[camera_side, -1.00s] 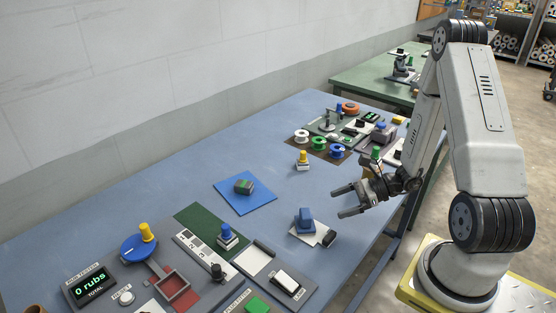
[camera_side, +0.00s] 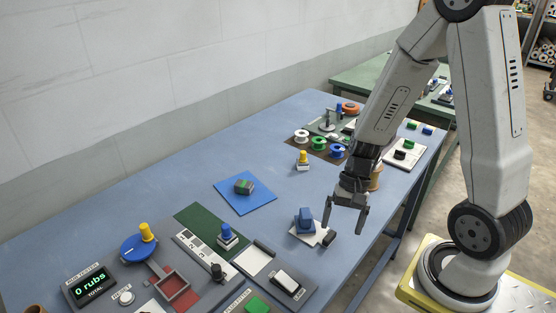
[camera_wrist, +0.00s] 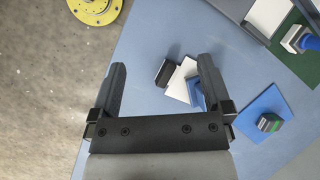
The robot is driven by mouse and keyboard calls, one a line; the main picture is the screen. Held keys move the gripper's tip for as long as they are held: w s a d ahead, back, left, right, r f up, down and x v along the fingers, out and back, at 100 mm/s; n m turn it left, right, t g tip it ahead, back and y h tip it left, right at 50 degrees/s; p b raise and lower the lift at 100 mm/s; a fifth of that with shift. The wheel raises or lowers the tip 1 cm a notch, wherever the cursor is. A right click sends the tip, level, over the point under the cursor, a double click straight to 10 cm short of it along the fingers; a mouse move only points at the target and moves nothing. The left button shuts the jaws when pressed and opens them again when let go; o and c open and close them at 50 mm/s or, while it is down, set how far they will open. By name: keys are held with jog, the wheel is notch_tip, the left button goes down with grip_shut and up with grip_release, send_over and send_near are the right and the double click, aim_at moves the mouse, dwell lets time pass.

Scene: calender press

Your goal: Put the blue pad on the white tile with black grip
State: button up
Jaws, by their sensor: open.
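The white tile (camera_side: 306,238) lies on the blue table near its front edge, with a black grip (camera_side: 329,239) at its right end. A blue block (camera_side: 304,221) stands at the tile's far left side; I cannot tell if it rests fully on the tile. The wrist view shows the tile (camera_wrist: 180,84), the black grip (camera_wrist: 166,73) and part of the blue block (camera_wrist: 196,93), partly hidden by a finger. Small blue pads (camera_side: 427,131) also show at the back right. My gripper (camera_side: 343,231) is open and empty, pointing down just right of the tile, above the table.
A yellow-topped stamp (camera_side: 303,160) and several spools (camera_side: 319,144) stand farther back. The rub tester panel (camera_side: 95,284) fills the near left. The table between mat and tile is clear.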

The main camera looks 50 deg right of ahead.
jog(key=w+a+r+n+t+h, duration=0.3)
jog(key=w+r+n+h, duration=0.1)
jog(key=n, duration=0.6)
jog(key=shift+r+n+t+h, duration=0.3)
jog(key=shift+r+h, duration=0.2)
jog(key=shift+r, duration=0.35)
